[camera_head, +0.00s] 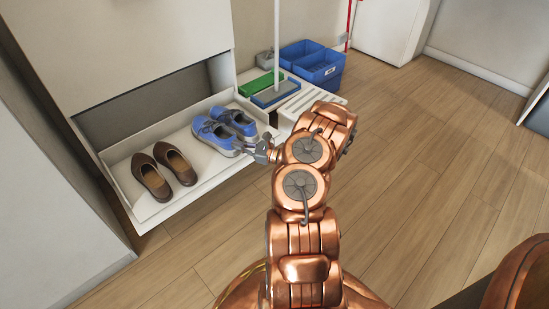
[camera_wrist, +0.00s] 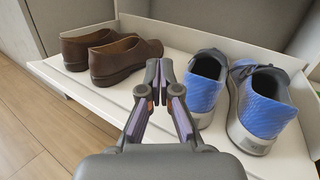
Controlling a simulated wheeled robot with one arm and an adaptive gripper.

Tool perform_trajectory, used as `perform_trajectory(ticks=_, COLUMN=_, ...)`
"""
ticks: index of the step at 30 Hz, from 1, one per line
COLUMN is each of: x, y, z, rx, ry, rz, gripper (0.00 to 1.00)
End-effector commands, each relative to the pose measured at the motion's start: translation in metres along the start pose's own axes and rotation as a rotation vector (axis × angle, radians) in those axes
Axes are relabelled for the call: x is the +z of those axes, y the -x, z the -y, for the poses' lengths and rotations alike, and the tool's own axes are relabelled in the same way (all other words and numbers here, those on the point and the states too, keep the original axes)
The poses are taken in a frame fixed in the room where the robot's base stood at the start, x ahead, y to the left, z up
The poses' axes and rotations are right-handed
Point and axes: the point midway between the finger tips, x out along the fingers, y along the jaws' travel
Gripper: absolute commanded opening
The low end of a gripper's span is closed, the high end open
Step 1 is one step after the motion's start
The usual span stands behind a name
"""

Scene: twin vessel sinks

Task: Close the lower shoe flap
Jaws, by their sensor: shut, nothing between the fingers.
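The lower shoe flap (camera_head: 158,205) of the white cabinet is tipped open, and its inner side lies out as a shallow shelf with a raised rim. In the wrist view its front edge (camera_wrist: 85,88) runs across below the shoes. A pair of brown shoes (camera_head: 163,171) stands on its left part and a pair of blue sneakers (camera_head: 224,131) on its right part. My gripper (camera_head: 262,150) is at the right front of the flap, near the sneakers. In the wrist view its fingertips (camera_wrist: 159,72) are together and empty, between the brown shoes and the sneakers.
The upper cabinet front (camera_head: 125,45) is shut above the flap. To the right are blue crates (camera_head: 313,64), a white slatted stand (camera_head: 317,99), a green box (camera_head: 261,83) and a mop with a blue-grey head (camera_head: 275,94). The wooden floor (camera_head: 420,160) in front is clear.

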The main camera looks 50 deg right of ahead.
Motion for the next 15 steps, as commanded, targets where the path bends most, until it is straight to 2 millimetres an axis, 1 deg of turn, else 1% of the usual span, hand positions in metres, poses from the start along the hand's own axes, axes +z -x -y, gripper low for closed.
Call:
perform_trajectory(ticks=1, x=-0.03, y=0.021, z=0.011, rx=-0.062, ry=-0.02, rz=-0.015, gripper=0.0)
perform_trajectory(ticks=2, x=-0.044, y=0.032, z=0.018, rx=-0.097, ry=-0.032, rz=-0.023, gripper=0.0)
perform_trajectory(ticks=3, x=-0.062, y=0.049, z=0.027, rx=-0.146, ry=-0.045, rz=-0.033, gripper=0.0)
perform_trajectory(ticks=5, x=-0.088, y=0.074, z=0.038, rx=-0.218, ry=-0.063, rz=-0.048, gripper=0.0)
perform_trajectory(ticks=6, x=-0.104, y=0.091, z=0.044, rx=-0.263, ry=-0.074, rz=-0.059, gripper=0.0)
perform_trajectory(ticks=8, x=-0.126, y=0.115, z=0.052, rx=-0.324, ry=-0.085, rz=-0.074, gripper=0.0)
perform_trajectory(ticks=9, x=-0.139, y=0.131, z=0.056, rx=-0.362, ry=-0.093, rz=-0.084, gripper=0.0)
perform_trajectory(ticks=10, x=-0.148, y=0.141, z=0.058, rx=-0.386, ry=-0.098, rz=-0.091, gripper=0.0)
perform_trajectory(ticks=12, x=-0.165, y=0.163, z=0.062, rx=-0.437, ry=-0.107, rz=-0.103, gripper=0.0)
perform_trajectory(ticks=15, x=-0.182, y=0.185, z=0.064, rx=-0.487, ry=-0.117, rz=-0.117, gripper=0.0)
